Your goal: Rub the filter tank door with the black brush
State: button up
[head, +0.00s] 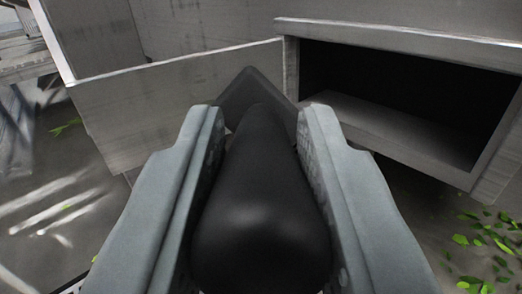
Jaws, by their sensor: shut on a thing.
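My gripper (260,125) is in the bottom middle of the head view, shut on the black brush (262,220). The brush's rounded handle lies between the two grey fingers, and its dark far end points ahead. A grey metal door (170,100) stands swung open to the left of a dark rectangular opening. The far end of the brush overlaps the door's lower right part in the picture; I cannot tell whether they touch. The bristles are hidden.
The tank's open compartment (385,110) is ahead on the right, with a metal frame around its dark inside. Green leaf bits (485,240) lie on the grey floor at the right. A metal structure (25,60) stands at the far left.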

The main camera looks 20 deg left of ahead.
jog(key=shift+s+a, duration=0.35)
jog(key=shift+s, duration=0.15)
jog(key=shift+s+d, duration=0.1)
jog(key=shift+s+d, duration=2)
jog(key=shift+s, duration=0.05)
jog(key=shift+s+d, duration=0.1)
jog(key=shift+s+d, duration=0.95)
jog(key=shift+s, duration=0.05)
